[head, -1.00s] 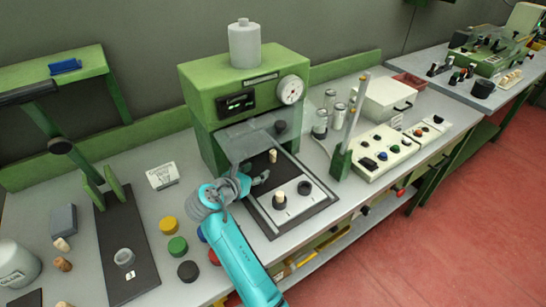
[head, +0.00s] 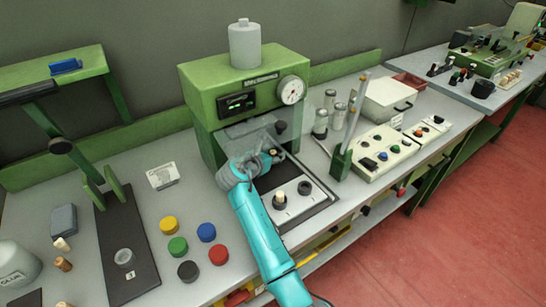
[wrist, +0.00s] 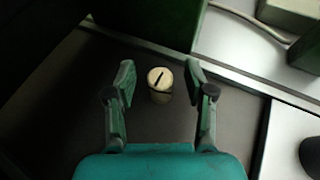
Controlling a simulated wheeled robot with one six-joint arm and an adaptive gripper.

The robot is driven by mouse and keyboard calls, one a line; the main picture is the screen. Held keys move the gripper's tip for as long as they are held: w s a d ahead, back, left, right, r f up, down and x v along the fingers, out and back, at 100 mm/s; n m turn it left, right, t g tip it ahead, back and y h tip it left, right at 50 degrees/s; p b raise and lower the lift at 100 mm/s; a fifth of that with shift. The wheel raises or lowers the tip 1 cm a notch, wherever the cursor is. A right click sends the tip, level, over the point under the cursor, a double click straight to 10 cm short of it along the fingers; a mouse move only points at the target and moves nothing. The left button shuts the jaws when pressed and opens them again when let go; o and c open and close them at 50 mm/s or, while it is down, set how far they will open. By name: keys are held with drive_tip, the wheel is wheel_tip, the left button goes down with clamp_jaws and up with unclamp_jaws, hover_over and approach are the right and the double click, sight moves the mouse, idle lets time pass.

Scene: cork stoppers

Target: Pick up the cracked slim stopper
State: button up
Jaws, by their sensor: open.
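A pale cork stopper (wrist: 159,88) stands upright on the dark plate, with a dark crack-like line across its top. In the wrist view it is between the open fingers of my gripper (wrist: 159,80), with a gap on both sides. In the head view my gripper (head: 268,160) is at the mouth of the green machine (head: 240,90) and largely hides that stopper. Another light stopper (head: 280,197) stands in a dark ring on the white plate in front of the machine.
A clear guard (head: 250,133) hangs close above my gripper. Glass jars (head: 320,123) and a green post (head: 343,158) stand to the right. Coloured caps (head: 178,246) lie on the bench to the left, with more stoppers (head: 62,244) farther left.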

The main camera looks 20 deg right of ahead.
sight(212, 230)
drive_tip(key=c, duration=0.8)
drive_tip(key=shift+r, duration=0.1)
drive_tip(key=shift+r, duration=0.5)
drive_tip(key=shift+s+a+r, duration=0.15)
drive_tip(key=s+a, duration=2.2)
drive_tip(key=shift+a, duration=0.15)
